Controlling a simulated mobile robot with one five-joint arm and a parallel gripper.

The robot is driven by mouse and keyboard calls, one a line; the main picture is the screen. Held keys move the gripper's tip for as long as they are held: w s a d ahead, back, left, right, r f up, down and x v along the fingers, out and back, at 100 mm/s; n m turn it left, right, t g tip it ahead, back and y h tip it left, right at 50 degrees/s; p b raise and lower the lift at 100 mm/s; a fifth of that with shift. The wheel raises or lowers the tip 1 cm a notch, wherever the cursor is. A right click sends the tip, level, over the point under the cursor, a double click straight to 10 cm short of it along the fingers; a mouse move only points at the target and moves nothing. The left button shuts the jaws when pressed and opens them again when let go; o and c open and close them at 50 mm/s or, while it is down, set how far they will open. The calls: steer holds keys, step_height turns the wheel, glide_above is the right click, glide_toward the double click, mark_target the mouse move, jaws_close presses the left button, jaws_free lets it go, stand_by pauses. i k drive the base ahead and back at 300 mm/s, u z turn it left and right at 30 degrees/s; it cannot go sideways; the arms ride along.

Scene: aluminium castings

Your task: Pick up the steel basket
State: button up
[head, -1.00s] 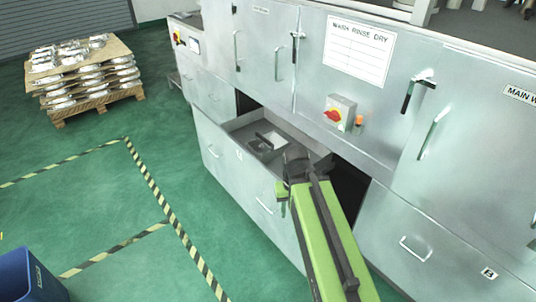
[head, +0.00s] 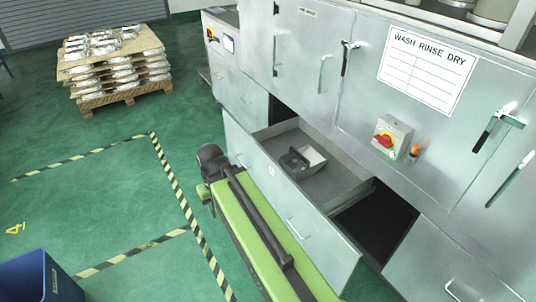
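The open drawer (head: 335,187) sticks out from the steel washer cabinet. My green arm reaches up from the bottom of the head view, in front of the drawer.
The steel cabinet (head: 300,50) fills the right, with handles and a red switch (head: 383,140). A pallet of castings (head: 112,65) stands at the back left. A blue bin (head: 40,275) is at the lower left. Striped floor tape (head: 165,165) crosses otherwise clear floor.

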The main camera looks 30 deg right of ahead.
mark_target(307, 156)
steer(key=u, duration=0.35)
steer(key=i, duration=2.05)
steer(key=z, duration=0.75)
steer(key=k, duration=0.7)
steer(key=z, duration=0.3)
steer(key=i, duration=0.7)
steer(key=u, duration=0.15)
